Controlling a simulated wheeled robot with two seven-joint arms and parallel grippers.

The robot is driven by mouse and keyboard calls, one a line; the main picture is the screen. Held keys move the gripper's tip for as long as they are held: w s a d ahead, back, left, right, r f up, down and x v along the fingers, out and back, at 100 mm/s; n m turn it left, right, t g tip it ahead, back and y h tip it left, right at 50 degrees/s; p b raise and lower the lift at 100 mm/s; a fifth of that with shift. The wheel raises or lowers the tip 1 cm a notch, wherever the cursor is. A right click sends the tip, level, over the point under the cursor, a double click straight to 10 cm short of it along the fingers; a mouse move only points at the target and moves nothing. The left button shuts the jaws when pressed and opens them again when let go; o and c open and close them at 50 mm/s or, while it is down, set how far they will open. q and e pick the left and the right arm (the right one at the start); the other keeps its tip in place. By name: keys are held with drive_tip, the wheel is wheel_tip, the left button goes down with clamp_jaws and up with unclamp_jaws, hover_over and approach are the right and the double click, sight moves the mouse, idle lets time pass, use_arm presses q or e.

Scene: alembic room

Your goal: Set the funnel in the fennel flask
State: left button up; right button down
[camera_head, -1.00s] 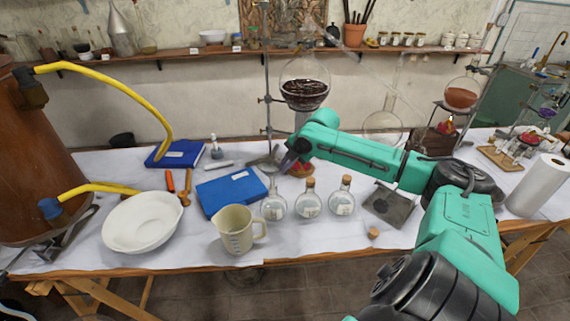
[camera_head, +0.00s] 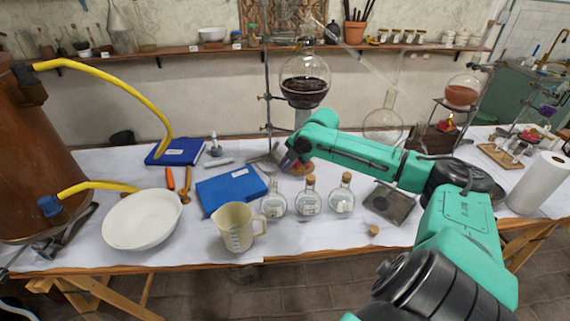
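Three small round glass flasks with pale labels stand in a row on the white-covered table: the left flask (camera_head: 274,206) has no cork, while the middle flask (camera_head: 308,203) and right flask (camera_head: 341,200) are corked. The labels are too small to read. My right gripper (camera_head: 283,161) reaches in from the right, low behind the flasks, with its dark fingers pointing down and left. A grey metallic shape (camera_head: 262,160), possibly the funnel, shows beside its fingertips. I cannot tell whether the gripper holds it. My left gripper is out of view.
A loose cork (camera_head: 373,230) lies in front of a dark square plate (camera_head: 389,203). A blue book (camera_head: 231,190), a beige jug (camera_head: 236,228) and a white bowl (camera_head: 142,220) stand to the left. A large flask of dark liquid (camera_head: 304,82) hangs on a stand behind my gripper.

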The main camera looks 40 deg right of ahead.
drive_tip(key=shift+f, duration=0.7)
idle(0.6)
drive_tip(key=shift+f, duration=1.15)
idle(2.1)
drive_tip(key=c, duration=1)
unclamp_jaws()
drive_tip(key=shift+o, duration=0.2)
drive_tip(key=shift+p, duration=0.35)
wheel_tip(320, 180, up, 7)
drive_tip(key=p, duration=0.8)
drive_tip(key=shift+f, duration=0.1)
